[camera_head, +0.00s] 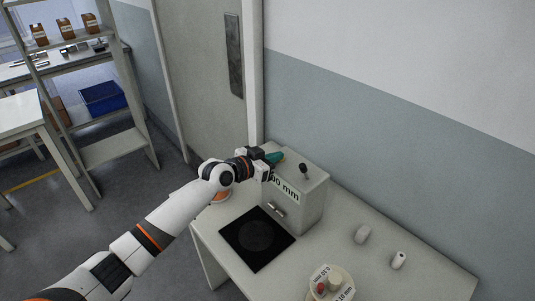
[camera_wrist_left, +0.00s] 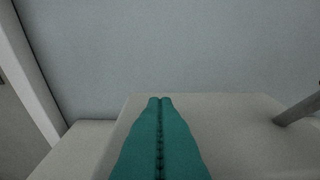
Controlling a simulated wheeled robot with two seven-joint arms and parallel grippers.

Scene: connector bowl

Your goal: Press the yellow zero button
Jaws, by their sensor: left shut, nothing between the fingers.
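A pale grey box-shaped gauge (camera_head: 306,200) stands on the table against the wall. Its front carries a label (camera_head: 287,189), partly covered by my arm, of which "00 mm" can be read. My left gripper (camera_head: 275,158) is over the left part of the gauge's top. Its teal fingers are pressed together and empty, and they also show in the left wrist view (camera_wrist_left: 160,101) above the pale top surface (camera_wrist_left: 225,120). I cannot make out the yellow zero button in either view; the gripper may hide it. Contact between fingertips and gauge cannot be told. My right gripper is out of view.
A black-topped knob (camera_head: 304,169) stands on the gauge, right of my gripper. A black square plate (camera_head: 245,254) lies before it. The wall is close behind.

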